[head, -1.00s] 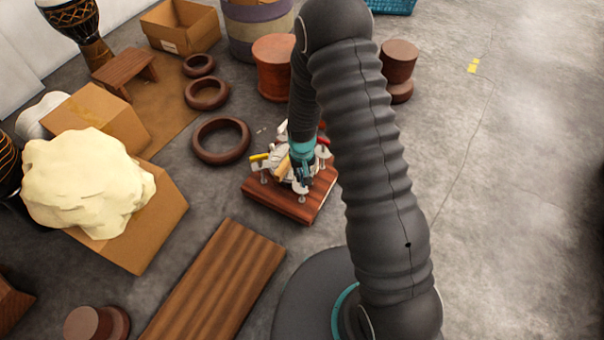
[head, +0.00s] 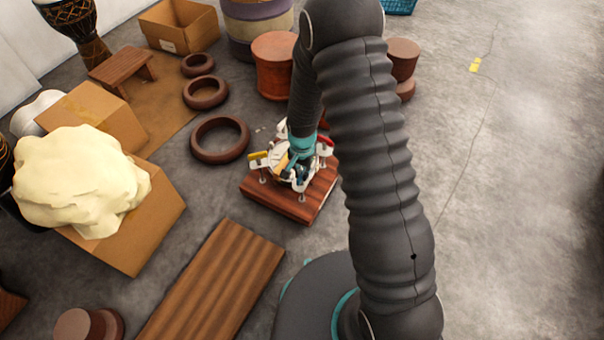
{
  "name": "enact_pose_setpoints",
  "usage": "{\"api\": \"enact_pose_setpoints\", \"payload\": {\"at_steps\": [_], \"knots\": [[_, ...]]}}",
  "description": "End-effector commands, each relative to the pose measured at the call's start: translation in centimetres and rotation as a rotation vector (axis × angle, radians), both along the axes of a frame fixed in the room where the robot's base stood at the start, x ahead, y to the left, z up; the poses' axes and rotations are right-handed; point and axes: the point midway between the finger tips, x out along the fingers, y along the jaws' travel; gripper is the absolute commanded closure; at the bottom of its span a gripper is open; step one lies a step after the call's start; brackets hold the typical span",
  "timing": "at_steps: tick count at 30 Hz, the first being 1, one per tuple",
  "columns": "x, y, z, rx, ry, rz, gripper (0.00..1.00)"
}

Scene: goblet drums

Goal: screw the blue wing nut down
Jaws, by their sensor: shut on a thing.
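A round, light-coloured fixture with white clamp parts and upright bolts stands on a reddish-brown wooden board (head: 312,205) on the floor. A yellow wing nut (head: 258,156) sits at the fixture's left side and a red wing nut (head: 327,142) at its right. My gripper (head: 298,172), with a teal band at its wrist, points down over the middle of the fixture. It is shut on the blue wing nut, which the fingers and wrist almost wholly hide. How far down its bolt the nut sits cannot be told.
Dark wooden rings (head: 220,139) lie behind and left of the board. A long wooden plank (head: 213,285) lies in front. A cardboard box (head: 150,225) bearing a cream lump (head: 80,180) stands at left. A reddish drum shell (head: 274,65) stands behind. The floor at right is clear.

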Motion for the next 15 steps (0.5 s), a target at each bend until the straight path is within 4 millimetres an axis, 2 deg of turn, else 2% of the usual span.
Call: {"api": "enact_pose_setpoints", "payload": {"at_steps": [6, 15], "knots": [[0.01, 0.00, -0.09, 0.000, -0.001, -0.126, 1.00], [-0.01, -0.01, -0.01, 0.000, 0.000, -0.211, 1.00]]}}
